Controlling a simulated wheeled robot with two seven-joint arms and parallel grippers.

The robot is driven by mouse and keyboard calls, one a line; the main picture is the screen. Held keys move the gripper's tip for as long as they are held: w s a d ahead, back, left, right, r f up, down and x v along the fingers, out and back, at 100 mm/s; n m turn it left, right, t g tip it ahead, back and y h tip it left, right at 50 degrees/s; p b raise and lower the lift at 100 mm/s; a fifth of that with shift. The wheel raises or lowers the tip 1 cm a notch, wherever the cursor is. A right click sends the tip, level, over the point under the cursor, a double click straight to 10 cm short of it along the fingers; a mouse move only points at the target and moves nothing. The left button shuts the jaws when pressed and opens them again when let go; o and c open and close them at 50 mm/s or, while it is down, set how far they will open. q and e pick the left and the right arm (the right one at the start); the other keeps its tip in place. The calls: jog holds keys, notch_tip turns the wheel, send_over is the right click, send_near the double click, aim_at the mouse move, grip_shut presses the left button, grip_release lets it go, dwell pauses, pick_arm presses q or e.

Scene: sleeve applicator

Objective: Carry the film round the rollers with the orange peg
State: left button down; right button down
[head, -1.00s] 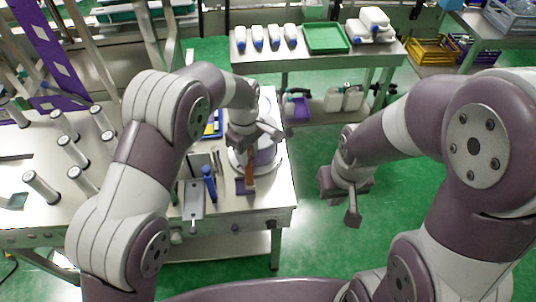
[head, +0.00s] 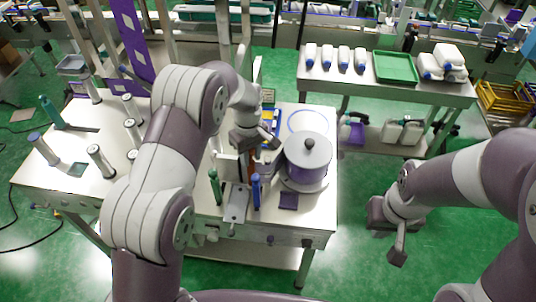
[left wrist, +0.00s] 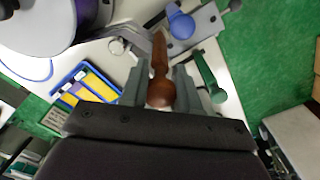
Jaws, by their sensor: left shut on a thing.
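My left gripper (left wrist: 160,72) is shut on the orange peg (left wrist: 160,88), a reddish-brown turned peg with a round knob, seen between the fingers in the left wrist view. In the head view my left gripper (head: 258,150) is over the table beside the reel, and the arm and hand partly hide the peg. The reel (head: 307,160) has a grey top and purple film wound below it. Several upright pale rollers (head: 133,132) stand on the left of the table, some hidden by my arm. My right gripper (head: 390,228) hangs over the floor, and its jaw opening is unclear.
A blue-handled tool (head: 256,190) and a green-handled tool (head: 215,187) stand at the front of the table (head: 318,222). A purple square (head: 288,201) lies near its front edge. A purple strip with white diamonds (head: 130,38) rises at the back left.

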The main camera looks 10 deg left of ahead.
pick_arm(q)
jog(key=a+p, duration=0.1)
jog(key=a, duration=1.5)
jog(key=s+a, duration=0.2)
jog(key=s, duration=0.1)
jog(key=s+a+p, duration=0.1)
jog(key=s, duration=0.1)
jog(key=shift+a, duration=0.1)
jog(key=shift+w, duration=0.1)
